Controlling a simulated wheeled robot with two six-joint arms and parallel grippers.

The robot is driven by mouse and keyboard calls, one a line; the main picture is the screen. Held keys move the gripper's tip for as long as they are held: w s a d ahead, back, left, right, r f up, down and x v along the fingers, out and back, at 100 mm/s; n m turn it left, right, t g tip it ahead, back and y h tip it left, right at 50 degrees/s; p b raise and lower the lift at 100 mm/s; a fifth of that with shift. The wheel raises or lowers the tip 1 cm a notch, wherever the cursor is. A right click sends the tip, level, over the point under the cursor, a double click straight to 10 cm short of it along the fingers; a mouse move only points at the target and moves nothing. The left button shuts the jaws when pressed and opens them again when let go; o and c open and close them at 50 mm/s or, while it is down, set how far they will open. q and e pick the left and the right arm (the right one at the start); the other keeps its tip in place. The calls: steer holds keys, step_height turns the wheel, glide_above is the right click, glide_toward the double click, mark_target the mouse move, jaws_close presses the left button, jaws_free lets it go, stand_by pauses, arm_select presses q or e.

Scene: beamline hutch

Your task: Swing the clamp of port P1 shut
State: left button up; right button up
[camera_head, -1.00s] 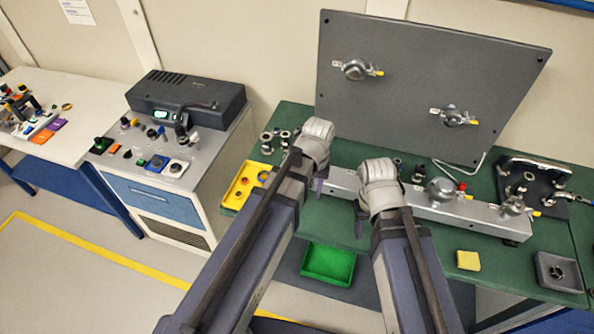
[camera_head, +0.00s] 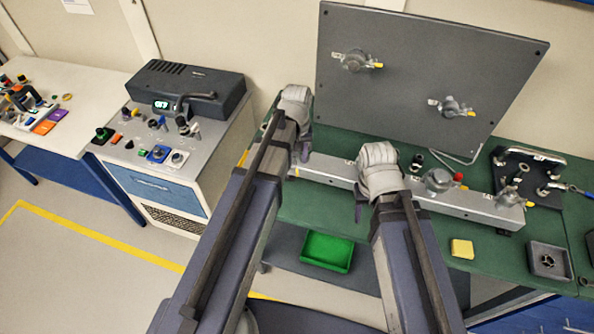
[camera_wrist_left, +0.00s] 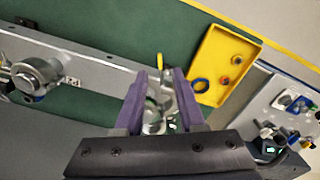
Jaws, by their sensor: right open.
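A silver port clamp (camera_wrist_left: 153,122) with a yellow tab sits at the end of the metal rail (camera_wrist_left: 100,65), between the purple fingers of my left gripper (camera_wrist_left: 160,85) in the left wrist view. The fingers stand apart on either side of it; I cannot tell whether they touch it. No P1 label is readable, and the clamp's swing position is unclear. In the head view my left gripper (camera_head: 303,148) is over the rail's left end and its arm hides that port. My right gripper (camera_head: 360,205) is open at the rail's front, fingers mostly hidden.
More clamps (camera_head: 440,181) stand along the rail to the right. A grey panel (camera_head: 420,80) with two clamps rises behind. A yellow tray (camera_wrist_left: 225,65) lies beside the rail's left end. A green tray (camera_head: 327,252) is below, and a yellow block (camera_head: 461,249) lies in front.

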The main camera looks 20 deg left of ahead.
mark_target(297, 171)
arm_select(q)
step_height(297, 171, down, 6)
steer(key=b, duration=0.4)
steer(key=shift+r+b, duration=0.2)
steer(key=shift+b, duration=0.1)
steer(key=shift+r, duration=0.1)
jaws_close()
stand_by(0.9)
